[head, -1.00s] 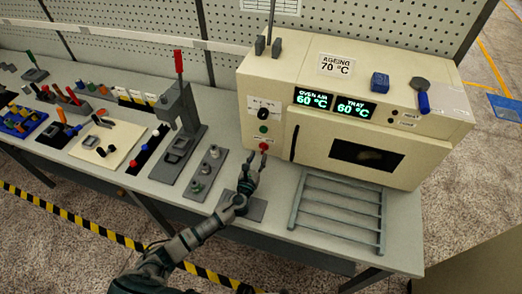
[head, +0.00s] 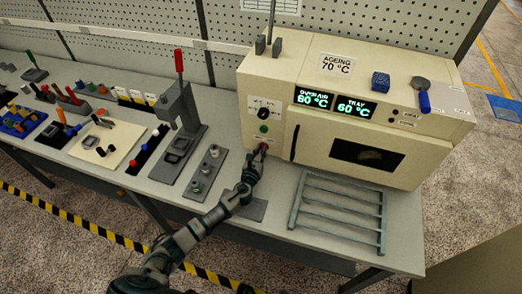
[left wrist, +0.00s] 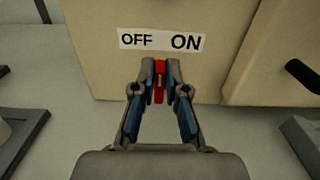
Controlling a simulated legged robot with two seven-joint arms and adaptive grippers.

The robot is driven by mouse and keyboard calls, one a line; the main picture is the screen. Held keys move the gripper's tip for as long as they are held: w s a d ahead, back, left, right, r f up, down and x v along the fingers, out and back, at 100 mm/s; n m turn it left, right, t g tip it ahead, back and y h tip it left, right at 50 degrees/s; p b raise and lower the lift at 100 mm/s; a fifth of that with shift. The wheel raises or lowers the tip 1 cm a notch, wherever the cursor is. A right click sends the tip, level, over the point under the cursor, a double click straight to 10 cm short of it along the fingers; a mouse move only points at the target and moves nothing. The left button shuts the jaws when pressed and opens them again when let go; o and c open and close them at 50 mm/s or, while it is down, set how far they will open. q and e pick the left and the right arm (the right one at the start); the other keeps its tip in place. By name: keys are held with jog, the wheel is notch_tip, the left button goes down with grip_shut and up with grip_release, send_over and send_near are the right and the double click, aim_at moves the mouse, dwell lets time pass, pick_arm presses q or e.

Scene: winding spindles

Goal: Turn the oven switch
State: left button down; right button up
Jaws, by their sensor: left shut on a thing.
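My left gripper (left wrist: 160,72) is shut on the red switch, with one finger on each side. The switch handle points down, roughly under the gap between OFF and ON. In the head view my left gripper (head: 259,152) is at the oven's lower left front and largely covers the switch. My right gripper is not in view.
A black dial (head: 264,114) and a green button (head: 264,129) are above the switch. The oven door handle (head: 295,143) is to its right. A metal rack (head: 340,213) lies in front of the oven. A lever press (head: 180,125) stands to the left.

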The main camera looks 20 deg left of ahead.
pick_arm(q)
jog(key=shift+n, duration=0.4)
jog(key=shift+a+f+n+b, duration=0.1)
jog(key=shift+a+n+b, duration=0.15)
jog(key=shift+n, duration=0.35)
jog(key=shift+a+f+n+b, duration=0.1)
jog(key=shift+n+b, duration=0.2)
jog(key=shift+n, duration=0.3)
jog(key=shift+a+n+b, duration=0.15)
jog(key=shift+n+b, duration=0.1)
jog(key=shift+n, duration=0.65)
jog(key=shift+a+n+b, duration=0.15)
jog(key=shift+n+b, duration=0.1)
jog(key=shift+n, duration=0.65)
jog(key=c, duration=1.2)
grip_release()
jog(key=s, duration=1.1)
jog(key=shift+s+a+f, duration=0.1)
jog(key=shift+s+a, duration=0.2)
jog(key=shift+s, duration=0.1)
